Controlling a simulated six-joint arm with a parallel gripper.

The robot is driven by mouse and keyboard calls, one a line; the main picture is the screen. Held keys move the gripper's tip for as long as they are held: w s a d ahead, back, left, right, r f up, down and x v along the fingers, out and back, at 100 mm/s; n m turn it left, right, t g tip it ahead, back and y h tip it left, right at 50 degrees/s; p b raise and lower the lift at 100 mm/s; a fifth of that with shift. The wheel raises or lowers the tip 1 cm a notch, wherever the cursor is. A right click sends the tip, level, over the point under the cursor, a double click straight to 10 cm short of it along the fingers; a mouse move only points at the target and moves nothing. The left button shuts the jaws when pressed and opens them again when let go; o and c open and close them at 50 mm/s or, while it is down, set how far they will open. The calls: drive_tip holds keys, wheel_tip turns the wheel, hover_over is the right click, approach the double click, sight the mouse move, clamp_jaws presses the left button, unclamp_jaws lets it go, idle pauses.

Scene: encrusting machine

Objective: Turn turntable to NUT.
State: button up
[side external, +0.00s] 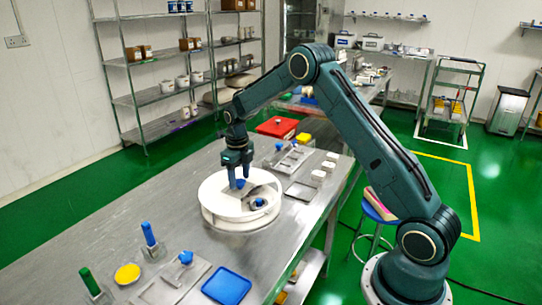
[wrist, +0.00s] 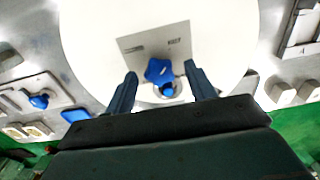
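The white round turntable (side external: 211,196) sits on the steel table in the side view and fills the upper middle of the wrist view (wrist: 95,30). A grey plate (wrist: 178,36) with dark markings, too small to read, lies on it. A blue knob (wrist: 159,72) stands at the plate's near edge. My gripper (side external: 240,181) points down over the turntable. In the wrist view its fingers (wrist: 160,77) are apart on either side of the blue knob, with a gap visible on each side. Another blue-topped part (side external: 259,202) sits in the turntable's right side.
Blue-handled and green-handled tools (side external: 149,234), a yellow disc (side external: 127,273) and a blue tray (side external: 227,286) are on the near table. Metal plates, white blocks (side external: 318,176) and a red tray (side external: 277,127) lie beyond. The table left of the turntable is clear.

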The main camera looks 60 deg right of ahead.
idle(0.3)
wheel_tip(320, 180, up, 14)
idle(0.8)
drive_tip(key=shift+f, duration=0.1)
drive_tip(key=shift+s, duration=0.1)
